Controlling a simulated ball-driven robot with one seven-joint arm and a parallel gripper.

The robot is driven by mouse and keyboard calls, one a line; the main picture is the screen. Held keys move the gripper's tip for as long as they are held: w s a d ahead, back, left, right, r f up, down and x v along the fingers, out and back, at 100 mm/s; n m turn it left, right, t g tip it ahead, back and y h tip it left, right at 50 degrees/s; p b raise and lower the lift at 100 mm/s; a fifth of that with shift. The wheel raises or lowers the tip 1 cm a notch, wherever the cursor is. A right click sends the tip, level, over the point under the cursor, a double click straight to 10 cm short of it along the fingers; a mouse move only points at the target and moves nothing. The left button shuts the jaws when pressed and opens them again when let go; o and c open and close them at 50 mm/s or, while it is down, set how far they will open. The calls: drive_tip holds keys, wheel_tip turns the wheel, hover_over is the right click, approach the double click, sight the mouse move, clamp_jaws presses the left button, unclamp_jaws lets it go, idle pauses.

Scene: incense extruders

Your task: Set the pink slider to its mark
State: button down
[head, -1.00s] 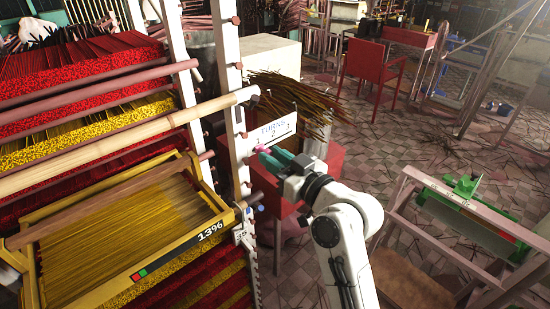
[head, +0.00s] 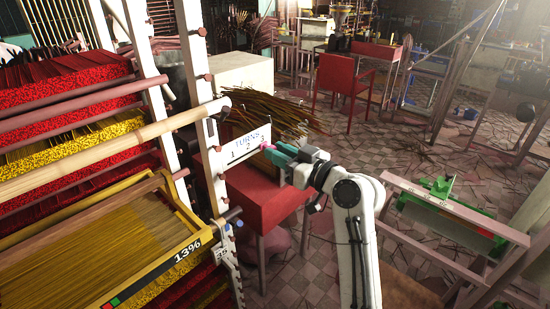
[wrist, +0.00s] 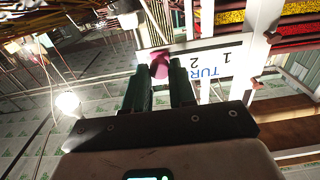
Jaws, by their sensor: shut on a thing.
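The pink slider (head: 265,146) is a small rounded knob on the white scale plate (head: 243,148) lettered TURNS with 1, 2 and 3. In the head view it sits just below the 3, at the plate's right end. My gripper (head: 273,152) has teal fingers shut on the slider. In the wrist view the pink slider (wrist: 159,65) shows between the fingertips of my gripper (wrist: 161,72). There the scale plate (wrist: 212,60) appears upside down, with 1 and 2 readable. The 3 is not readable in that view. I cannot make out a separate target mark.
A red box-like table (head: 262,205) stands below the scale, with a bundle of brown sticks (head: 268,108) behind it. A yellow frame (head: 185,262) labelled 13% is at left. A green-clamped wooden stand (head: 450,215) is at right. Tiled floor lies between.

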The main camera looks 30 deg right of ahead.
drive_tip(key=shift+d, duration=0.2)
drive_tip(key=c, duration=0.9)
unclamp_jaws()
drive_tip(key=shift+w, duration=0.1)
drive_tip(key=shift+c, duration=0.2)
drive_tip(key=b+v, duration=0.2)
drive_tip(key=v, duration=0.8)
drive_tip(key=shift+s+d, duration=0.15)
drive_tip(key=shift+s, duration=0.25)
